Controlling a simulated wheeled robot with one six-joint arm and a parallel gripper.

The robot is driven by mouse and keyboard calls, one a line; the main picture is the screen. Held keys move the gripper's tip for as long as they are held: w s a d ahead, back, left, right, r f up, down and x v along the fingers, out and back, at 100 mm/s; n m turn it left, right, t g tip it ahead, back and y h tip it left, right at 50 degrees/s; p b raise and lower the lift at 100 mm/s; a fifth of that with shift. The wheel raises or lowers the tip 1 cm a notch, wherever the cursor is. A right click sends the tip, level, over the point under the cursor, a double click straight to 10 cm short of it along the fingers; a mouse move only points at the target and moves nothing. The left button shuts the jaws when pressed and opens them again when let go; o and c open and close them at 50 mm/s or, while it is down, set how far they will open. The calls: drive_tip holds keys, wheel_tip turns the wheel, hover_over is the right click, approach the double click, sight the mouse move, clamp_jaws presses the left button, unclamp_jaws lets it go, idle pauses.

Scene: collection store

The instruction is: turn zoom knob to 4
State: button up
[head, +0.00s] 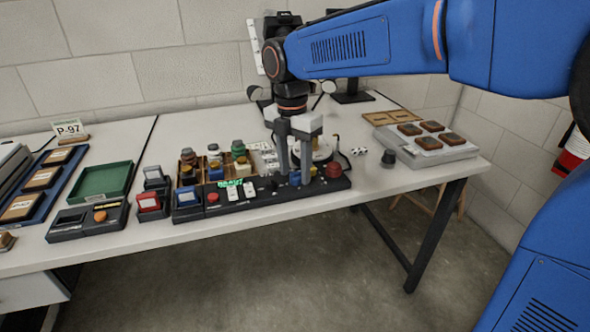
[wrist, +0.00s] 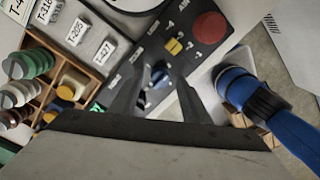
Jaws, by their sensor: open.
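A long black control panel (head: 262,192) lies along the table's front edge. Near its right end are a blue knob (head: 294,179), a yellow knob (head: 313,171) and a large red button (head: 333,170). My gripper (head: 294,174) points down over the blue knob. In the wrist view the open fingers (wrist: 160,76) stand either side of the blue knob (wrist: 157,74), with no clear contact. The yellow knob (wrist: 173,46) and red button (wrist: 210,27) lie beyond it.
A wooden sorting box (head: 187,172) with coloured pieces stands left of my gripper, behind the panel. A green tray (head: 102,181) lies further left. A grey case with brown blocks (head: 425,150) is at the right.

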drive_tip(key=shift+f, duration=0.35)
drive_tip(key=shift+c, duration=0.4)
drive_tip(key=c, duration=1)
drive_tip(key=shift+o, duration=0.2)
